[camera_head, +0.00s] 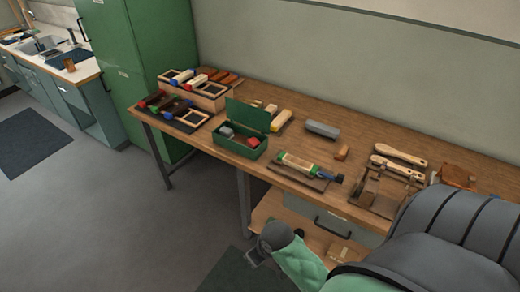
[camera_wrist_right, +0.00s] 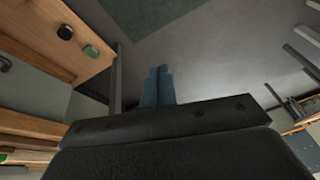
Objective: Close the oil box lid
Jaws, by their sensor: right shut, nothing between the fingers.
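The green oil box (camera_head: 241,144) stands near the front edge of the workbench in the head view. Its green lid (camera_head: 248,114) is open and stands up at the back of the box. A grey block and a red block lie inside the box. My right gripper (camera_head: 257,257) is below and in front of the bench, well apart from the box. In the right wrist view its fingers (camera_wrist_right: 157,86) are together, with nothing between them. My left gripper is not in view.
A green cabinet (camera_head: 140,60) stands at the left. The floor in front is clear.

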